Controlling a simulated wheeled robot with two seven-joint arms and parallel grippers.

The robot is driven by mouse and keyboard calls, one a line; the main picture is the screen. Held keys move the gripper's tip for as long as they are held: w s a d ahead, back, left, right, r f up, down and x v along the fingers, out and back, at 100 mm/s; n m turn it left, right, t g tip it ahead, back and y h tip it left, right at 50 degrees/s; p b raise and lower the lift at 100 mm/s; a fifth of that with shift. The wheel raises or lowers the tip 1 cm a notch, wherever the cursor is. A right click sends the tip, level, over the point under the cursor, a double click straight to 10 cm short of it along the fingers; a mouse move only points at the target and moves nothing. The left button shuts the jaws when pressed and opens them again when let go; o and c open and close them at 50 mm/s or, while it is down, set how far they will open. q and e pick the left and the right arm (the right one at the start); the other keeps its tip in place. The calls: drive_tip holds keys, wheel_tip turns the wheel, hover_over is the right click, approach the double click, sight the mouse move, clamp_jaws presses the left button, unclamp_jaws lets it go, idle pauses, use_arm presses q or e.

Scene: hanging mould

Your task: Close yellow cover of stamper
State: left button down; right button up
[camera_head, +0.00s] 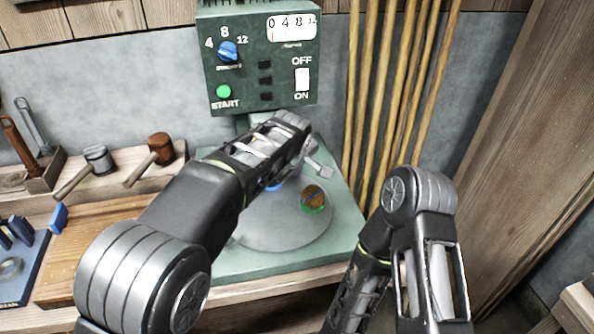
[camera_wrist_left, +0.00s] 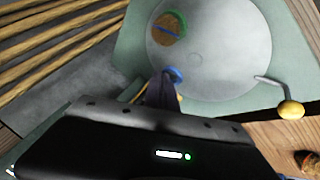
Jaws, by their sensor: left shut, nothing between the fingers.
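The stamper is a green machine with a control panel (camera_head: 262,62) and a round grey plate (camera_head: 270,225). A round brown piece with a green rim (camera_head: 313,198) sits on the plate; it also shows in the left wrist view (camera_wrist_left: 169,28). A yellow knob (camera_wrist_left: 291,109) on a bent metal rod shows at the right of the left wrist view. I cannot make out a yellow cover for certain. My left gripper (camera_wrist_left: 163,86) is shut and empty over the plate, near a small blue part (camera_wrist_left: 175,74). In the head view my left arm hides part of the machine. My right gripper is out of view.
Wooden poles (camera_head: 392,95) stand right of the machine. Two mallets (camera_head: 160,149) lie on a wooden block at the left. A blue tray (camera_head: 22,270) with tools is at the lower left. A wooden panel rises at the right.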

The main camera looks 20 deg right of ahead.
use_arm(q)
drive_tip(key=s+d+r, duration=0.2)
drive_tip(key=s+r, duration=0.3)
drive_tip(key=r, duration=0.3)
drive_tip(key=shift+s+d+b, duration=0.2)
drive_tip(key=shift+d+b, duration=0.05)
drive_tip(key=shift+b, duration=0.05)
